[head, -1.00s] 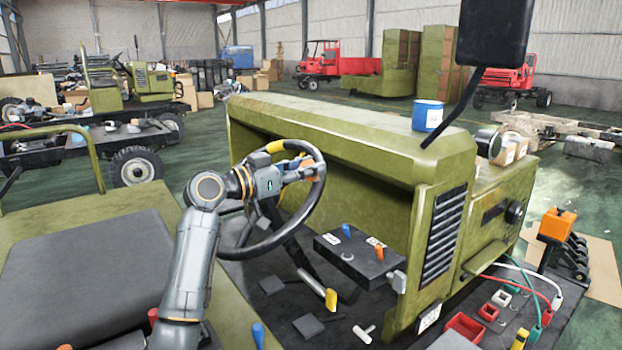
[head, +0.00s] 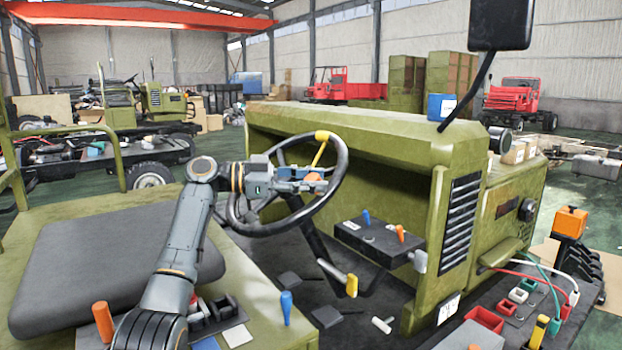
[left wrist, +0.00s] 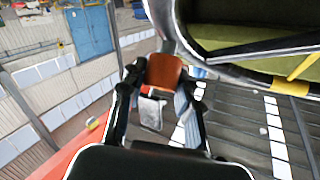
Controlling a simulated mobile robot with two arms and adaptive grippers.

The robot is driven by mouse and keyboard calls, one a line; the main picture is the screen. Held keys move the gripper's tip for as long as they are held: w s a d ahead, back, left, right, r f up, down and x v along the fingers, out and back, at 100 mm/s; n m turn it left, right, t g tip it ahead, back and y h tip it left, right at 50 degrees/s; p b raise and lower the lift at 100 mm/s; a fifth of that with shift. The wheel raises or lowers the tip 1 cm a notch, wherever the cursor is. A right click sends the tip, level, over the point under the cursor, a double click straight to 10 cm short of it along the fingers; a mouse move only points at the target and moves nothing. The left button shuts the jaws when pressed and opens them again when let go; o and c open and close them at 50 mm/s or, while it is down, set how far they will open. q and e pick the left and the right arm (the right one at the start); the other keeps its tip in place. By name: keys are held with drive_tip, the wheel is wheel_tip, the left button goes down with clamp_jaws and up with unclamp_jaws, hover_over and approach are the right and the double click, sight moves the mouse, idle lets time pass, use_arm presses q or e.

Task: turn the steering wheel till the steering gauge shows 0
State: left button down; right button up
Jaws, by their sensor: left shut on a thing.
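The black steering wheel (head: 341,191) stands tilted in front of the green dash. It has a yellow band (head: 322,135) at the top of its rim and a yellow stripe running inward from it. An orange knob (head: 315,184) sits at the wheel's right side. My left gripper (head: 308,181) reaches across the wheel from the left and is shut on this knob. In the left wrist view the orange knob (left wrist: 163,72) lies between the fingers (left wrist: 160,95), with the rim and its yellow band (left wrist: 290,88) beside it. I cannot make out a steering gauge. My right gripper is not in view.
A black control box (head: 376,240) with blue and orange levers is right of the wheel. The grey seat (head: 115,255) lies left, with an orange lever (head: 103,320) and a blue lever (head: 286,307) near it. A mirror (head: 501,22) hangs upper right.

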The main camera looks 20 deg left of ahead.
use_arm(q)
drive_tip(key=shift+f, duration=0.25)
drive_tip(key=c, duration=1.4)
unclamp_jaws()
drive_tip(key=o, duration=0.5)
drive_tip(key=shift+d, duration=0.15)
drive_tip(key=shift+c, duration=0.2)
drive_tip(key=shift+r, duration=0.1)
drive_tip(key=v, duration=1.2)
drive_tip(key=shift+w, duration=0.15)
